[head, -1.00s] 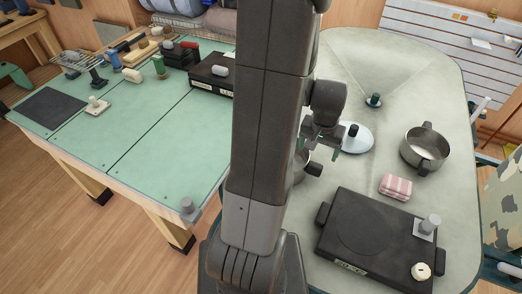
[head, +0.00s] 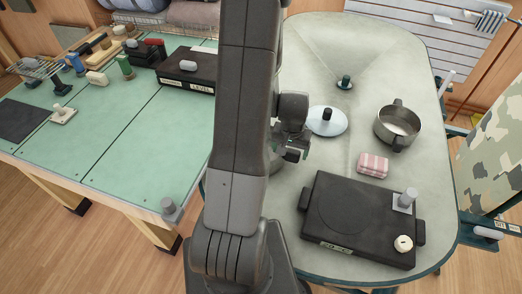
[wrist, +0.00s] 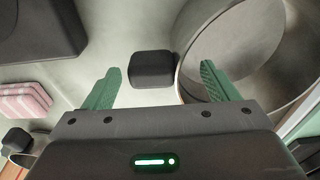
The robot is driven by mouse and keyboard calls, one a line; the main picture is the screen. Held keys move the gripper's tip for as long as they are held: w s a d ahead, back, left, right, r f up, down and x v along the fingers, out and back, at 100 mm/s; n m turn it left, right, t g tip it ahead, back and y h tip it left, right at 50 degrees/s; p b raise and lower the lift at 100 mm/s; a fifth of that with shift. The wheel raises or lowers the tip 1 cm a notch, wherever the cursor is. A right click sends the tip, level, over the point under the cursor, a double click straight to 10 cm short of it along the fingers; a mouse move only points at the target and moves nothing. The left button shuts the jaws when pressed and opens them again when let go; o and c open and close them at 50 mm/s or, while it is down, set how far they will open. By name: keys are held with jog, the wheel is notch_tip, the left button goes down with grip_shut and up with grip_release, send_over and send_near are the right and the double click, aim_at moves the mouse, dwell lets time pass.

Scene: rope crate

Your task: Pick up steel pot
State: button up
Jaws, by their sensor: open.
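A steel pot (wrist: 245,45) with a black side handle (wrist: 152,69) fills the right of the wrist view. The handle sits between and beyond my green fingertips, apart from both. My gripper (wrist: 160,88) is open and empty. In the head view my gripper (head: 290,154) is beside my arm, which hides most or all of this near pot. A second steel pot (head: 385,128) with black handles stands farther right on the pale table. Part of a pot with a dark handle (wrist: 16,140) shows at the lower left of the wrist view.
A black hotplate (head: 350,212) lies at the front of the pale table (head: 400,60). A pink striped block (head: 373,165) and a pale round lid (head: 328,122) with a dark knob lie nearby. A green workbench (head: 120,130) with tools stands at the left.

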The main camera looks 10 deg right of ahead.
jog(key=shift+w+d+f+p, duration=0.1)
jog(key=shift+d+f, duration=0.05)
jog(key=shift+f, duration=0.65)
jog(key=shift+w+d+f+p, duration=0.1)
jog(key=shift+d+f, duration=0.1)
jog(key=shift+f, duration=0.55)
jog(key=shift+w+d+f+p, duration=0.1)
jog(key=shift+d+f, duration=0.05)
jog(key=shift+f, duration=0.65)
jog(key=c, duration=1.3)
jog(key=shift+o, duration=0.2)
jog(key=shift+r, duration=0.2)
